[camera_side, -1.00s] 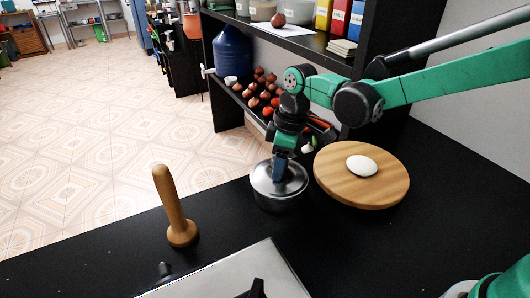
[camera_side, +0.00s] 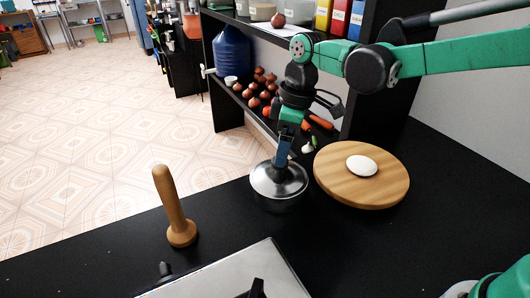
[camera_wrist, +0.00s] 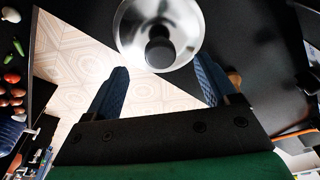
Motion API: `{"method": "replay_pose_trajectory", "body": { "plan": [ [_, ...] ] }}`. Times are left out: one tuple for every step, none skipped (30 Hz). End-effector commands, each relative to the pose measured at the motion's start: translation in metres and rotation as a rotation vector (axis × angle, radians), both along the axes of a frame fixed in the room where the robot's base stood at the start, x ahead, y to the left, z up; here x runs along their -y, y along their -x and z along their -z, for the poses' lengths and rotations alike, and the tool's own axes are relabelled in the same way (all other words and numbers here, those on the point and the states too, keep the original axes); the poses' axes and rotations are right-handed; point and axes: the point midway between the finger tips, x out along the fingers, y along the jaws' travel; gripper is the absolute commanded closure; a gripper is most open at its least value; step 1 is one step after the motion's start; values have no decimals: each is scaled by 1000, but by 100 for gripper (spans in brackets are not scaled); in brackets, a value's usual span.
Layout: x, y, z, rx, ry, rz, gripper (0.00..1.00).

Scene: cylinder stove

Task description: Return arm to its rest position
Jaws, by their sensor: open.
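My gripper (camera_side: 282,152) is open and empty, above the metal pot with its lid (camera_side: 279,180) on the black counter. In the wrist view, the blue fingers of my gripper (camera_wrist: 160,88) are spread apart. The round shiny lid (camera_wrist: 138,28) with its dark knob (camera_wrist: 160,50) shows beyond them, with nothing between the fingers.
A round wooden board (camera_side: 335,190) with a white oval item (camera_side: 361,165) lies right of the pot. A wooden pestle-like tool (camera_side: 174,210) stands at left. A metal stove (camera_side: 235,280) is in front. A shelf (camera_side: 222,105) with vegetables and a blue jug (camera_side: 232,52) stands behind.

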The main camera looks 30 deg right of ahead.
Motion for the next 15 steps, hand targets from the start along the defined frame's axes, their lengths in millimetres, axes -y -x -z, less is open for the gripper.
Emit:
{"method": "replay_pose_trajectory", "body": {
  "plan": [
    [1,1,-4,0,0,0,21],
    [1,1,-5,0,0,0,21],
    [1,1,-7,0,0,0,21],
    [1,1,-7,0,0,0,21],
    [1,1,-8,0,0,0,21],
    [1,1,-8,0,0,0,21],
    [1,1,-8,0,0,0,21],
    [1,1,-8,0,0,0,21],
    [1,1,-8,0,0,0,21],
    [1,1,-8,0,0,0,21],
    [1,1,-7,0,0,0,21],
    [1,1,-8,0,0,1,21],
    [2,2,-8,2,-1,5,21],
    [2,2,-9,5,-1,12,21],
    [5,4,-11,13,-3,28,21]
  ]
}}
